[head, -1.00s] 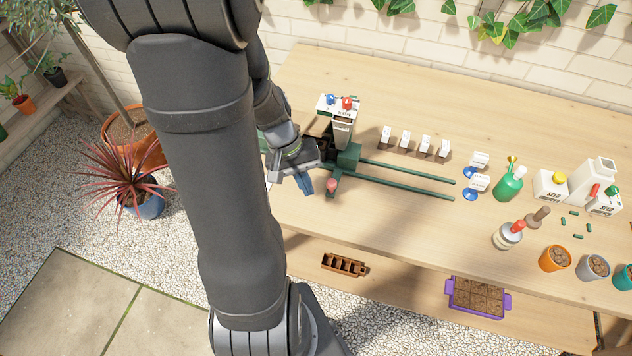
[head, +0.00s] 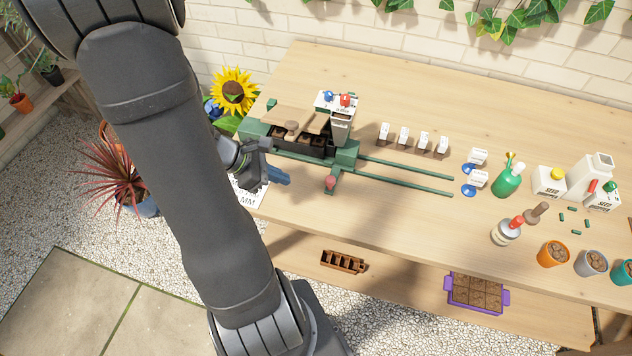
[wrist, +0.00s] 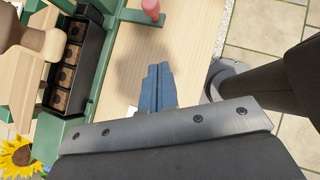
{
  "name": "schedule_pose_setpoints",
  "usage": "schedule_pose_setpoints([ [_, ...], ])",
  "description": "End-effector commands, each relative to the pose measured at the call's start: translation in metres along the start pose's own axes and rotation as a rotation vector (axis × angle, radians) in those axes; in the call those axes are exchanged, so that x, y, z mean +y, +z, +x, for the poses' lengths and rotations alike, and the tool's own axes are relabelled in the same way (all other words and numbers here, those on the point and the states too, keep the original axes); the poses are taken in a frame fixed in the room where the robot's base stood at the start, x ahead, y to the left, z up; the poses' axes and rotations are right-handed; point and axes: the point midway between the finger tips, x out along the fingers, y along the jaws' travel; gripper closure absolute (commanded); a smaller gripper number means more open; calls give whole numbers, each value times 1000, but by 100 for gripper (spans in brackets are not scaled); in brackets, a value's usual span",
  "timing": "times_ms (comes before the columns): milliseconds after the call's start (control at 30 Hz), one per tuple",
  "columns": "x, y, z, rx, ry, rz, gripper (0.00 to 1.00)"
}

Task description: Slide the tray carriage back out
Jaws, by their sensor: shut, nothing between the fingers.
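The tray also shows in the wrist view (wrist: 84,52) at the left. A wooden board with a round knob (head: 291,128) lies over part of the tray. A pink-red knob (head: 330,182) stands on a green arm in front of the hopper. My gripper (head: 282,178) is shut and empty, left of the pink knob and in front of the tray. Its blue fingers (wrist: 158,88) are together above bare table.
White labelled blocks (head: 403,138) stand in a row behind the rails. A printed sheet (head: 250,196) lies at the table's left front edge. The front middle of the table is clear.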

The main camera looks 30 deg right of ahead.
Motion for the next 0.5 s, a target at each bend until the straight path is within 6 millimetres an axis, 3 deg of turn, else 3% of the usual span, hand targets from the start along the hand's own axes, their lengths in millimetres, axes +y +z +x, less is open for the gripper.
schedule_pose_setpoints([
  [300,-2,0,65,1,-8,1,100],
  [500,-1,16,84,3,-3,6,100],
])
